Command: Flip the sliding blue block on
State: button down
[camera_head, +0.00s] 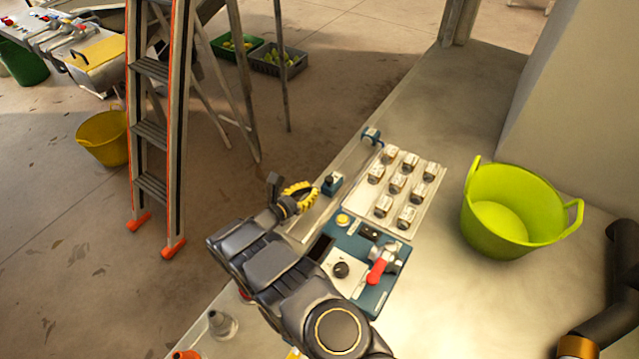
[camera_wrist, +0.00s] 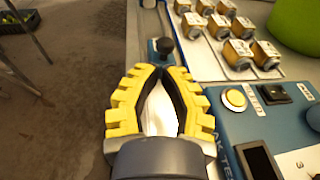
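A small blue block with a black knob (camera_head: 332,185) sits on a pale strip along the counter's left edge. It also shows in the wrist view (camera_wrist: 154,55), just beyond my fingertips and partly hidden by them. My gripper (camera_head: 304,189) has yellow ribbed fingers and is left of this block in the head view. In the wrist view my gripper (camera_wrist: 164,72) has its fingertips together, with a bowed gap between the fingers showing only pale surface. I see nothing held. I cannot tell whether the tips touch the block.
Another blue piece (camera_head: 371,134) is farther along the edge. A panel of several metal-coloured blocks (camera_head: 432,195) lies right of it. A blue control box (camera_head: 376,300) with a yellow button (camera_head: 343,220) and red lever (camera_head: 377,271) is near my arm. A green tub (camera_head: 500,215) stands right.

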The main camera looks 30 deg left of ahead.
jog(key=shift+x, duration=1.9)
jog(key=x, duration=0.3)
jog(key=a+r+x, duration=0.1)
jog(key=x, duration=0.5)
jog(key=shift+w+a+r, duration=0.1)
jog(key=shift+w+r, duration=0.15)
jog(key=shift+w, duration=0.3)
jog(key=shift+w+r, duration=0.2)
jog(key=shift+w, duration=0.2)
